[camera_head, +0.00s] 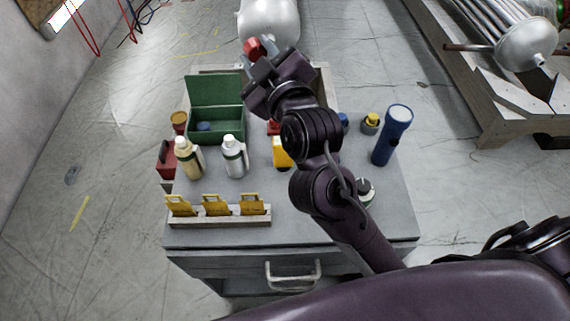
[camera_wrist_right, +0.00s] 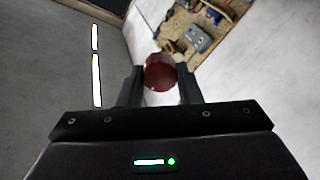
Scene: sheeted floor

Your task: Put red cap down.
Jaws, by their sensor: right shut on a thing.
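The red cap (camera_head: 254,48) is held at the tip of my right gripper (camera_head: 262,60), above the far edge of the grey cabinet top. In the right wrist view the round dark red cap (camera_wrist_right: 160,72) sits between the two fingers of my right gripper (camera_wrist_right: 160,84), which is shut on it. In the head view the fingers partly cover the cap. My left gripper does not show.
The grey cabinet top (camera_head: 300,228) holds an open green box (camera_head: 217,122), two bottles, a blue flashlight (camera_head: 393,135), a yellow-capped item (camera_head: 371,122) and a rack of yellow tags (camera_head: 218,216). A white tank (camera_head: 268,22) stands behind. My right arm hides the middle.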

